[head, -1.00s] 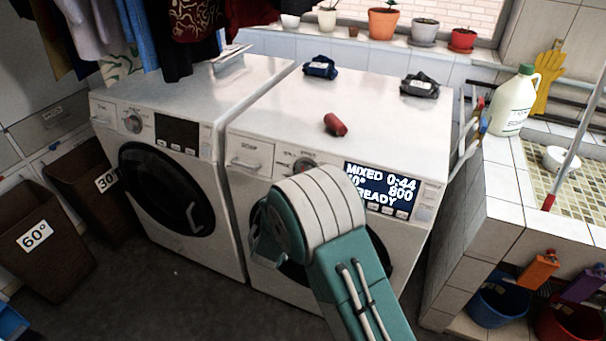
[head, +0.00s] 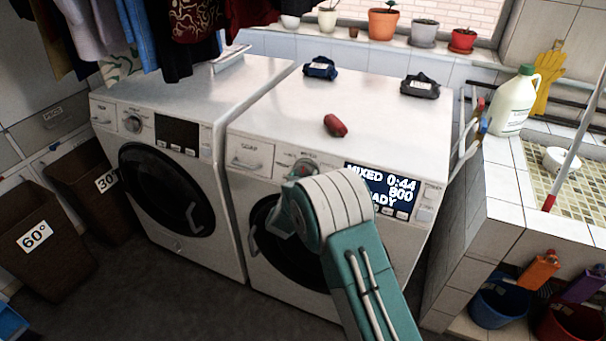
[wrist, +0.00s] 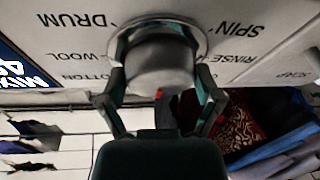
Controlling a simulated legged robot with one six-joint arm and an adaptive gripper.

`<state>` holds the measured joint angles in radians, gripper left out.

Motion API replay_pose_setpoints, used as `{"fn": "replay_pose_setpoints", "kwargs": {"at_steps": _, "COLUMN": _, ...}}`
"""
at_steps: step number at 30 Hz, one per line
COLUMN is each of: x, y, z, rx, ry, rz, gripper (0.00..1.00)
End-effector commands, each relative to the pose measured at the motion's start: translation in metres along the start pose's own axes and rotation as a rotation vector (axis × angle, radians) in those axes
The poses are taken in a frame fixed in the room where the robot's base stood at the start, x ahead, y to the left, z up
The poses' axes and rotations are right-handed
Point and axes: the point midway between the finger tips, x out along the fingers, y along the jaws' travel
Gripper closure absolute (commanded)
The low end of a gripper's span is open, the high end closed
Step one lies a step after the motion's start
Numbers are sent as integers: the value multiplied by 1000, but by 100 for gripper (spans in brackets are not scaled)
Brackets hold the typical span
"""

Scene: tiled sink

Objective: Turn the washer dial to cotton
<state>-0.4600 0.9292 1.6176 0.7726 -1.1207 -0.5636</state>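The washer dial (wrist: 160,65) is a round grey knob with a bright rim on the right washer's white panel. In the head view the dial (head: 305,166) shows partly above my arm. The wrist view is upside down, with DRUM, WOOL, SPIN and RINSE around the knob. The cotton label (wrist: 93,77) is partly covered by a finger. My gripper (wrist: 161,75) has one finger on each side of the knob, spread about its width. Whether both fingers touch it is unclear. The display (head: 384,190) shows MIXED, 0:44 and 800, partly hidden by my arm.
A second washer (head: 165,180) stands to the left. A red object (head: 335,126) and two dark bundles lie on the right washer's top. Brown bins (head: 45,245) stand on the floor at left. A tiled sink (head: 560,165) with a white jug (head: 515,100) is at right.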

Motion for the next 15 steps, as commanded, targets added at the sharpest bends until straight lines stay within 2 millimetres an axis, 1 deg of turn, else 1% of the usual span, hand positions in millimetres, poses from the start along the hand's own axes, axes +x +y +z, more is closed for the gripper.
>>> {"fn": "replay_pose_setpoints", "kwargs": {"at_steps": 9, "x": 0, "y": -2, "z": 0, "rx": 6, "ry": 1, "rz": -2, "gripper": 67}}
{"fn": "replay_pose_setpoints", "kwargs": {"at_steps": 15, "x": 0, "y": -3, "z": 0, "rx": 58, "ry": 5, "rz": 16, "gripper": 67}}
